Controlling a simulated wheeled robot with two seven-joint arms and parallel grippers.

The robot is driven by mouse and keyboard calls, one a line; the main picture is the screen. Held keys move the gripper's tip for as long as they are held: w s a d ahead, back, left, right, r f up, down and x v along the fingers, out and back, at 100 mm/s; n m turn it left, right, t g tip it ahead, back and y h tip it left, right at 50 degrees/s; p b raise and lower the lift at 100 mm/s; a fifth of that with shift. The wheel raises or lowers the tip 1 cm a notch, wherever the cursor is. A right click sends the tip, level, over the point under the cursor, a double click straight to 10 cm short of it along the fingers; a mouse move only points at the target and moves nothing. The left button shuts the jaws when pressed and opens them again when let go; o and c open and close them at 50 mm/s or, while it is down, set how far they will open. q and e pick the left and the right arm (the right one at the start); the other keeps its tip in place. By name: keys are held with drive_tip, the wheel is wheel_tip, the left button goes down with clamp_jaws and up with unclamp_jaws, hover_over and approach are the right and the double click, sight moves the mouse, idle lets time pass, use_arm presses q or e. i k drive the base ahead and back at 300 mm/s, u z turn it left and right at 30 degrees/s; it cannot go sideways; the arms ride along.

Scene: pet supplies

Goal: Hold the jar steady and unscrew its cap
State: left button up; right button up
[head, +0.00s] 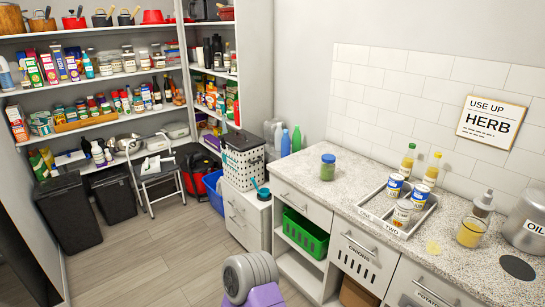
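A small jar (327,169) stands upright on the speckled counter, near its left end. It has a blue-teal cap on top and a body with green and yellowish contents. Nothing touches the jar. Neither of my grippers is in the head view. A grey and purple part at the bottom middle looks like one of my own links, well below the jar.
The counter around the jar is clear. A green basket (304,235) sits in the cabinet below.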

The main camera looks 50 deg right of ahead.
sight(327, 171)
drive_tip(key=z, duration=0.3)
drive_tip(key=i, duration=1.85)
drive_tip(key=z, duration=2)
drive_tip(key=i, duration=1.05)
drive_tip(key=z, duration=0.85)
